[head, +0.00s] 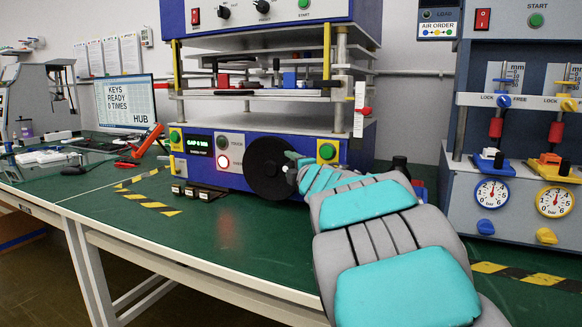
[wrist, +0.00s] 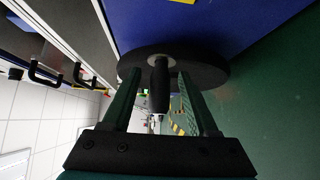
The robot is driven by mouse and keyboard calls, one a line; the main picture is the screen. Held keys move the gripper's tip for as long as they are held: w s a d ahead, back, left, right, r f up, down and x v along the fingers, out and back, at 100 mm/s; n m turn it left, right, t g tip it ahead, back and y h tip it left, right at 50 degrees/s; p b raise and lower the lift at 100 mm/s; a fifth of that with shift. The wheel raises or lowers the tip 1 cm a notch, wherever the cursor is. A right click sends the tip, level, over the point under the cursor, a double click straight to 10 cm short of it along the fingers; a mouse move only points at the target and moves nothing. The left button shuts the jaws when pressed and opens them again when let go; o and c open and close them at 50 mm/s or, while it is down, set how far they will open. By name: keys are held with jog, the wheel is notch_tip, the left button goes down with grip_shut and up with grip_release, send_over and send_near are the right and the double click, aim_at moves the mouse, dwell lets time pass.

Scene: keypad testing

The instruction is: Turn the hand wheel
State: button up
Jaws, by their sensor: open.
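The hand wheel (head: 267,172) is a black disc on the blue front of the middle machine. In the wrist view the wheel (wrist: 208,76) lies ahead, seen nearly edge-on, with its dark handle (wrist: 159,92) pointing toward me. My gripper (wrist: 158,78) is open, with one green finger on each side of the handle. I see a gap between the handle and each finger. In the head view my teal and grey arm reaches to the wheel's right side and hides part of it, and the fingers are hard to make out.
Small black blocks (head: 197,191) stand on the green table (head: 240,245) at the machine's foot. A machine with gauges (head: 491,192) stands at right. The table's front left is clear.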

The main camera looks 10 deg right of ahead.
grip_shut()
dwell(0.5)
dwell(0.9)
